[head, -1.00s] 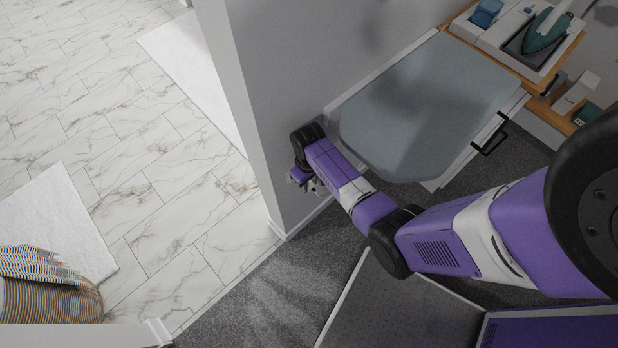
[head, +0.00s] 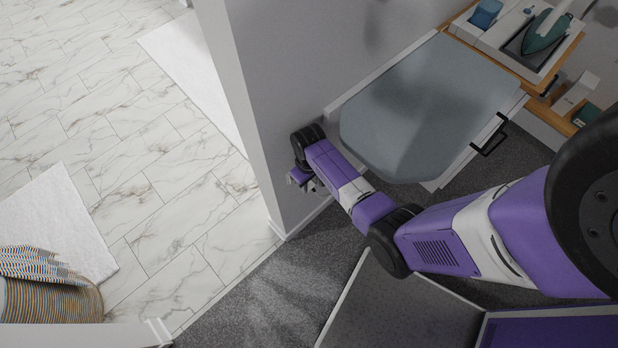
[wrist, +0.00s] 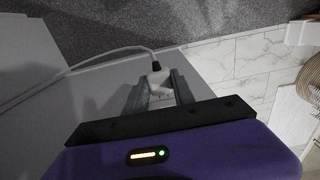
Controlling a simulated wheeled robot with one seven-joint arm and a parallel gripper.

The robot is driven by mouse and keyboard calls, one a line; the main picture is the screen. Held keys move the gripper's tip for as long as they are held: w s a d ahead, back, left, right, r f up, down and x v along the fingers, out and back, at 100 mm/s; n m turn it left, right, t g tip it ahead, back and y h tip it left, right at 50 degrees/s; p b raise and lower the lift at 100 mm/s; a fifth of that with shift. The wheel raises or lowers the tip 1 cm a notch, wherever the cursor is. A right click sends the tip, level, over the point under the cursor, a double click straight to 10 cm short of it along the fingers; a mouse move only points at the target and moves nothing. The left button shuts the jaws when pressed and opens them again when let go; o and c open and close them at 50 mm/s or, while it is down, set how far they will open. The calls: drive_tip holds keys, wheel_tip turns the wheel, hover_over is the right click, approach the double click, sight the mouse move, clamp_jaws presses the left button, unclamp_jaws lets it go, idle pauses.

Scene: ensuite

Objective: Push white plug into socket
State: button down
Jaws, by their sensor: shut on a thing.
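In the wrist view my gripper (wrist: 158,94) is shut on the white plug (wrist: 158,83), which sits between its two grey fingers. A white cable (wrist: 95,62) with a dark end piece at the plug runs off to the left. In the head view my gripper (head: 305,181) is low beside the grey wall (head: 270,90), close to it. The plug is too small to make out there. I cannot see the socket clearly in either view, so I cannot tell how the plug stands to it.
An ironing board (head: 425,105) with a grey cover is right of my gripper. A shelf (head: 535,75) at the upper right holds a green iron (head: 545,30). Dark carpet (head: 270,290) lies below, marble tiles (head: 170,190) left of the wall's edge. A striped basket (head: 50,285) stands lower left.

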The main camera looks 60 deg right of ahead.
drive_tip(key=shift+w+d+b, duration=0.15)
drive_tip(key=shift+w+b, duration=0.15)
drive_tip(key=shift+w, duration=0.25)
drive_tip(key=shift+w+d+b, duration=0.15)
drive_tip(key=shift+w+b, duration=0.15)
drive_tip(key=shift+w, duration=0.25)
idle(0.3)
drive_tip(key=c, duration=1)
unclamp_jaws()
drive_tip(key=shift+w, duration=0.1)
drive_tip(key=shift+o, duration=0.2)
drive_tip(key=shift+r, duration=0.1)
drive_tip(key=shift+r, duration=3.95)
